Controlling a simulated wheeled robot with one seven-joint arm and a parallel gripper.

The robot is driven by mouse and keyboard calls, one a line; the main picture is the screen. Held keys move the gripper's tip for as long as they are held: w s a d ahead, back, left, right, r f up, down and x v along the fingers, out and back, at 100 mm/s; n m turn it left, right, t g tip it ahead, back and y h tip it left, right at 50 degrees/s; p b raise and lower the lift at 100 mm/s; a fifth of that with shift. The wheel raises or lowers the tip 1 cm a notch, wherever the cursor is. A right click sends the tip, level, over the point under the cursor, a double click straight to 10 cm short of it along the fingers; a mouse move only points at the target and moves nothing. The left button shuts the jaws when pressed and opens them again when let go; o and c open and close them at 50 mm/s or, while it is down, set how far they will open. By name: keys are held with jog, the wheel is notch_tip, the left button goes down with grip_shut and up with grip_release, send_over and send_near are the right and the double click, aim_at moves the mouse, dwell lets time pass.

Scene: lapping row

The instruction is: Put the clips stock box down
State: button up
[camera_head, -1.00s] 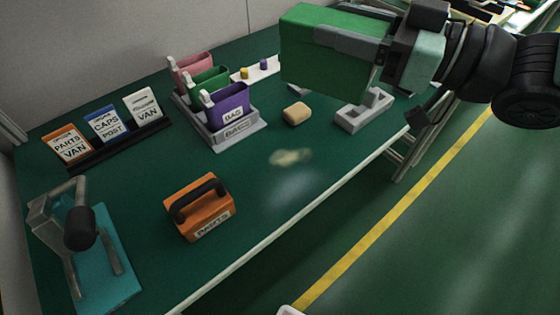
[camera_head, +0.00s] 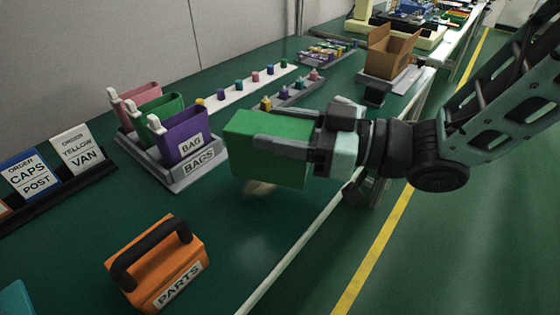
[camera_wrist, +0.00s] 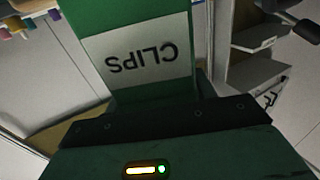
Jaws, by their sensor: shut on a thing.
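The green clips stock box (camera_head: 262,148) is held in my gripper (camera_head: 285,146) above the green bench, right of the bag rack. In the wrist view the clips box (camera_wrist: 140,60) shows its white label reading CLIPS, upside down. My gripper's fingers are shut on the box's sides. I cannot tell the exact gap between box and bench.
A grey rack labelled BAGS (camera_head: 196,172) holds pink, green and purple bins. An orange PARTS box (camera_head: 158,265) with a black handle stands in front. Order cards (camera_head: 75,150) stand at left. A cardboard box (camera_head: 388,52) stands farther back. The bench (camera_head: 225,235) is bare between the PARTS box and rack.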

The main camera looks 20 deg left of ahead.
jog(key=shift+f+b, duration=0.5)
jog(key=shift+f, duration=1.7)
jog(key=o, duration=1.3)
jog(key=shift+c, duration=0.2)
jog(key=shift+d, duration=0.1)
jog(key=d, duration=1.2)
jog(key=w+d+f+m+t+h, duration=0.4)
jog(key=w+m+t+h, duration=0.15)
jog(key=h, duration=0.55)
jog(key=s+d+m+g+h, duration=0.2)
jog(key=s+d+h, duration=0.1)
jog(key=s, duration=0.5)
jog(key=s+d+m+g+h, duration=0.3)
jog(key=s+d, duration=0.2)
jog(key=s, duration=0.4)
jog(key=shift+d+r+p, duration=0.15)
jog(key=shift+d+p, duration=0.05)
jog(key=shift+p, duration=0.1)
